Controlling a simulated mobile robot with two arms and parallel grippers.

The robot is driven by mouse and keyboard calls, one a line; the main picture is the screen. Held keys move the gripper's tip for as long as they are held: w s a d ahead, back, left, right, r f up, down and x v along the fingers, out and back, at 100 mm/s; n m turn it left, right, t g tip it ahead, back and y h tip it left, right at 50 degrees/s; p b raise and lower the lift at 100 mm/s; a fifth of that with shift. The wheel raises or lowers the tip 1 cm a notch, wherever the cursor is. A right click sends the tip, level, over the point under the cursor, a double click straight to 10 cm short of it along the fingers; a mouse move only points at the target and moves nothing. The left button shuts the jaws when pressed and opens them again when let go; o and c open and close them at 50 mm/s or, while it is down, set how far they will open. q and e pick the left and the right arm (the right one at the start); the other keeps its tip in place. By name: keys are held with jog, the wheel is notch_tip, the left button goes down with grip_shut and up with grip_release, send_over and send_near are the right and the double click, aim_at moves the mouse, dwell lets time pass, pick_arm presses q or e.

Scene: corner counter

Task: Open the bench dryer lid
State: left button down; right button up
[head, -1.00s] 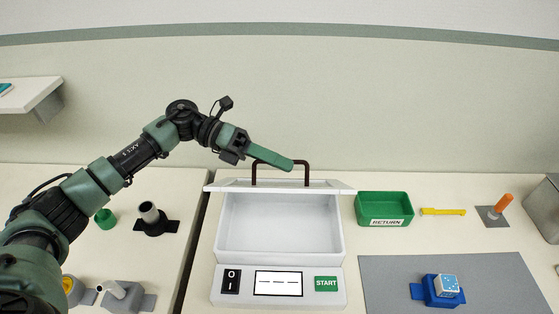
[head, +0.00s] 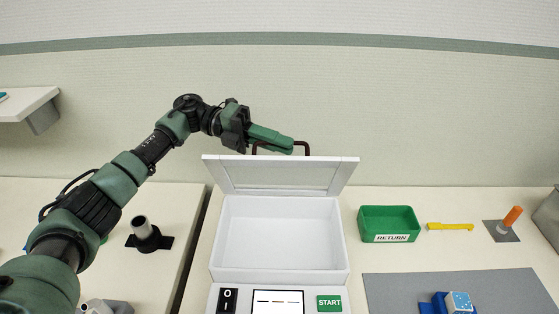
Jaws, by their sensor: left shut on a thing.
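The bench dryer is a white box with an open, empty-looking cavity (head: 278,238). Its white lid (head: 280,175) is hinged along the back edge and stands raised, with its inner face showing toward me. The dark brown lid handle (head: 304,148) shows above the lid's upper edge. My left gripper (head: 292,147) reaches in from the left behind that edge and is shut on the handle; the exact contact is partly hidden. My right gripper is not in view.
The dryer's front panel has a black switch (head: 228,300), a display (head: 278,302) and a green START button (head: 329,304). To the right are a green RETURN bin (head: 389,219), a yellow tool (head: 450,227) and an orange-topped peg (head: 513,216). A black holder (head: 149,240) stands left.

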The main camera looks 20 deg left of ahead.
pick_arm(q)
jog(key=shift+w, duration=0.1)
jog(key=c, duration=1.5)
grip_release()
jog(key=shift+r, duration=0.1)
